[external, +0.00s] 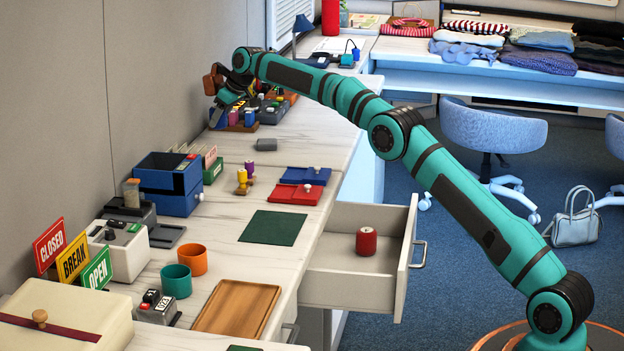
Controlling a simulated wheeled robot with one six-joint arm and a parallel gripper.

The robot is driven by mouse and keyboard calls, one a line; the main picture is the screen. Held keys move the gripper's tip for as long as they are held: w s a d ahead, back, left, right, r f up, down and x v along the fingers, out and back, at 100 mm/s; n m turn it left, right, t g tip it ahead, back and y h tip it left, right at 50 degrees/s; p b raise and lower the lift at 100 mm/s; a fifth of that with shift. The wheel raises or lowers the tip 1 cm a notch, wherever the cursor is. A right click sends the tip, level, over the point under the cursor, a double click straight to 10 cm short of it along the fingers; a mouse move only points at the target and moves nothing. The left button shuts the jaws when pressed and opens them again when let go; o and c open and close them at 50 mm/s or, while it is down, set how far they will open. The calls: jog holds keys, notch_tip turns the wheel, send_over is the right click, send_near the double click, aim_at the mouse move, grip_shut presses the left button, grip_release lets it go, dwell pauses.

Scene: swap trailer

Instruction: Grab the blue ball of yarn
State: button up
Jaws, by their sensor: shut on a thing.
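My gripper (221,104) is at the far back left of the long counter, close to the wall, at the end of my outstretched teal arm. It is shut on a small blue object (217,117), too small and partly covered to make out clearly. I cannot tell whether this is the blue ball of yarn, or whether it is clear of the counter. No other blue ball of yarn can be made out in this view.
Small coloured items on dark stands (258,110) crowd around my gripper. A grey cylinder (266,144) lies in front of them. A blue box (168,183) stands nearer along the wall. An open drawer (345,273) holding a red can (366,241) juts out below my arm.

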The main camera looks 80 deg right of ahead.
jog(key=shift+r, duration=1.2)
jog(key=shift+s, duration=0.2)
jog(key=shift+s, duration=0.1)
